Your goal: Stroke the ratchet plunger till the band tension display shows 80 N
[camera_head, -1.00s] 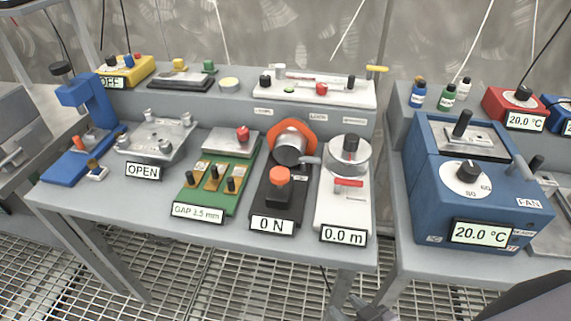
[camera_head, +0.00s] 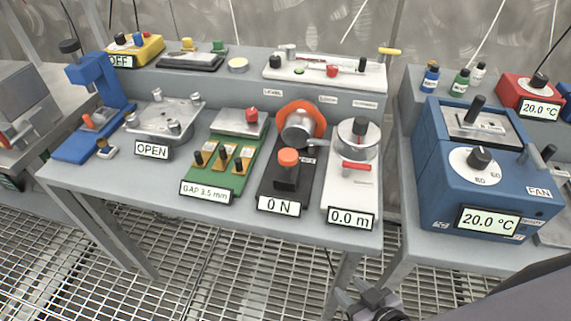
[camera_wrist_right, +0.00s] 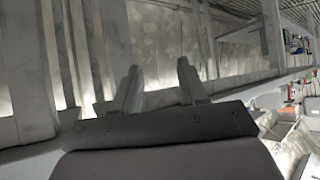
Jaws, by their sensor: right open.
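The ratchet plunger is the orange-capped black block (camera_head: 288,163) on a black base plate (camera_head: 268,194) near the table's front edge. Its band tension display (camera_head: 280,206) reads 0 N. Behind the plunger, an orange band (camera_head: 301,112) arches over a grey metal cylinder (camera_head: 297,131). My right gripper (camera_head: 372,294) is at the bottom of the head view, below and in front of the table edge, well apart from the plunger. It is open and empty; its two fingers (camera_wrist_right: 158,85) stand apart in the right wrist view. My left gripper is not in view.
Right of the plunger stands a white device (camera_head: 350,195) with a crank and a 0.0 m display. Left is a green gap board (camera_head: 222,165). A blue heater box (camera_head: 440,185) stands on a separate table at right. Open grating floor lies in front.

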